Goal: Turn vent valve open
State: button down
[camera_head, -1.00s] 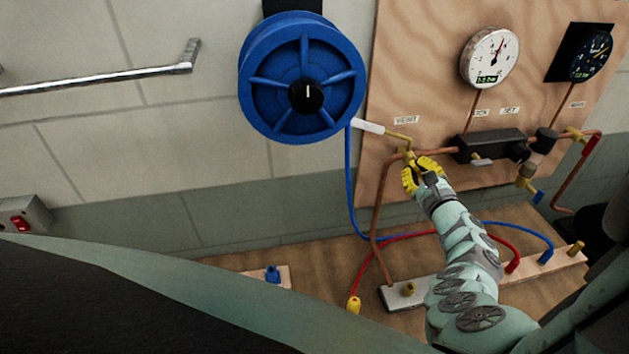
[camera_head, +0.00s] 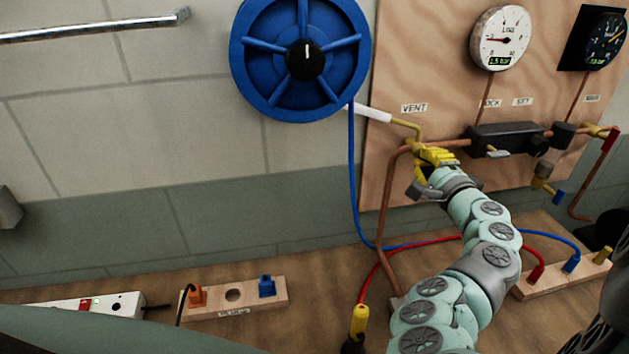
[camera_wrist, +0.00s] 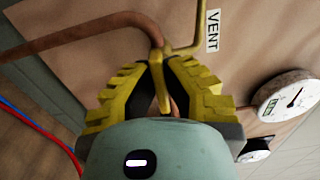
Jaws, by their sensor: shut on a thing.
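My gripper (camera_head: 432,160), with yellow ribbed fingers, is at the brass vent valve below the VENT label (camera_head: 414,107) on the wooden panel. In the wrist view, my gripper (camera_wrist: 162,66) is shut on the valve's narrow brass handle (camera_wrist: 164,102), which lies between the fingers. The brass vent pipe (camera_wrist: 186,48) and copper pipe (camera_wrist: 95,26) meet just beyond the fingertips. The fingers hide most of the valve in the head view. The round LOAD gauge (camera_head: 500,38) has its needle pointing left; its small display seems to read 1.5 bar.
A white-ended tube (camera_head: 372,113) leaves the vent pipe near the blue reel (camera_head: 300,60). A black valve block (camera_head: 505,139) sits right of my gripper. Blue and red hoses (camera_head: 430,240) run below, above the wooden bench (camera_head: 200,270). A second dark gauge (camera_head: 605,38) is at right.

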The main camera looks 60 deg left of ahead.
jog(key=shift+s+a+f+n+b, duration=0.1)
jog(key=shift+s+n+b, duration=0.05)
jog(key=shift+n+b, duration=0.3)
jog(key=c, duration=1.1)
grip_release()
jog(key=shift+o, duration=0.2)
jog(key=shift+d, duration=0.35)
jog(key=v, duration=1.1)
jog(key=shift+d, duration=0.2)
